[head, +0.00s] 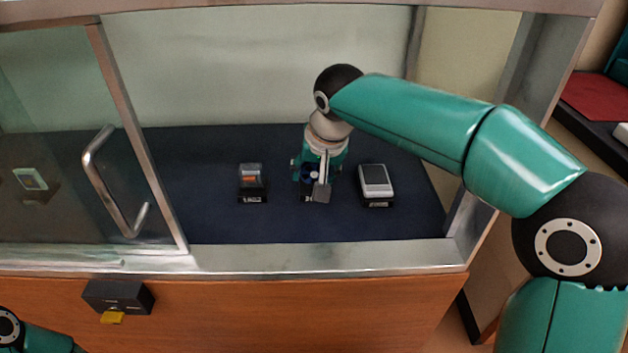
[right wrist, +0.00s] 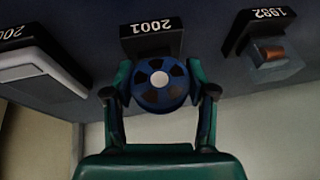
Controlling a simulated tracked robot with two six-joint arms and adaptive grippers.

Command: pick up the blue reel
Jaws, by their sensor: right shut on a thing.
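The blue reel (right wrist: 159,84) is a round blue disc with dark openings and a white centre, seen face-on in the right wrist view. My right gripper (right wrist: 158,90) has one finger on each side of the reel and is shut on it. In the head view my right gripper (head: 318,183) is inside the display case, and the reel (head: 311,177) is mostly hidden by it. A black stand labelled 2001 (right wrist: 151,42) is right beside the reel; I cannot tell whether they touch. Of my left arm only a piece shows at the lower left, and its gripper is out of view.
A grey-white device (head: 375,180) on a stand is close to the right of my gripper. A clear block with an orange part (head: 251,178) stands to the left. A glass door with a metal handle (head: 103,180) covers the case's left side. The metal sill (head: 320,252) runs along the front.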

